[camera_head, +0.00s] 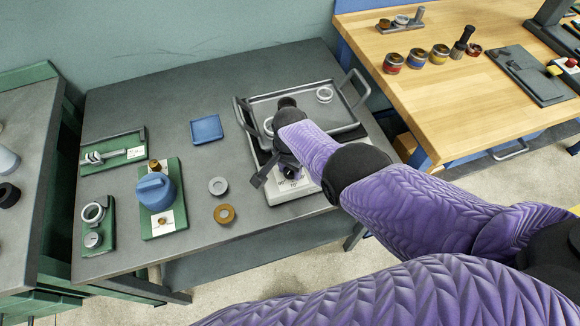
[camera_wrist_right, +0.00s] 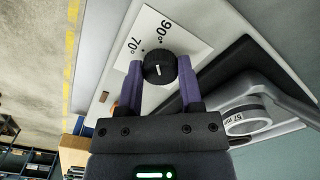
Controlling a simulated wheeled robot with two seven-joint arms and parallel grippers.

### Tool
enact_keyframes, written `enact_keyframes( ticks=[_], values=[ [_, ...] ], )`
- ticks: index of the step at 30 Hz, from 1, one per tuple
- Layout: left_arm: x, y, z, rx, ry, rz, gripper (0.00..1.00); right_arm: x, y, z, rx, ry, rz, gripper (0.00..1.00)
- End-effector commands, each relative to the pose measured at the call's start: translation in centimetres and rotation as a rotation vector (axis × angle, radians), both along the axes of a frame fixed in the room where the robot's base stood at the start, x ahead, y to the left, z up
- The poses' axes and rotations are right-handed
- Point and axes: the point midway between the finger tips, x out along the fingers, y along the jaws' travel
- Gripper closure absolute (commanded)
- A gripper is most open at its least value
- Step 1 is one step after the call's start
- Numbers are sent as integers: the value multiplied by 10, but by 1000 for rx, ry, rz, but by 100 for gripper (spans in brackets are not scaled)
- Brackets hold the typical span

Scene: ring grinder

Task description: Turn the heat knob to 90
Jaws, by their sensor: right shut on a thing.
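The heat knob (camera_wrist_right: 160,68) is a small black dial with a white pointer line, on the front of a pale heater (camera_wrist_right: 118,90). Beside it a white label (camera_wrist_right: 180,45) reads 70° and 90°. I cannot tell exactly which mark the pointer meets. My right gripper (camera_wrist_right: 159,75) is shut on the knob, one purple finger on each side. In the head view my right gripper (camera_head: 288,165) reaches down at the front of the heater (camera_head: 312,187) and mostly hides the knob. My left gripper is not in view.
A dark tray (camera_head: 262,103) with handles and metal rings sits on the heater. Left of it on the grey table (camera_head: 150,80) are a blue dish (camera_head: 206,130), a steel ring (camera_head: 218,186), a brass ring (camera_head: 224,214) and green-based fixtures (camera_head: 178,170). A wooden bench (camera_head: 470,90) stands right.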

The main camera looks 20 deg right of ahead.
Motion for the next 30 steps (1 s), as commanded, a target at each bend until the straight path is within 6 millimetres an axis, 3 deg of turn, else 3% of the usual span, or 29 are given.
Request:
enact_keyframes(
  ticks=[12,29,30],
  values=[
    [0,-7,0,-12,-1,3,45,2,0,1,0,-4,-184,100],
    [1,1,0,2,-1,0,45,2,0,1,-1,-5,-214,100],
    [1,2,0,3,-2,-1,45,2,0,1,-1,-5,-214,52]
  ],
)
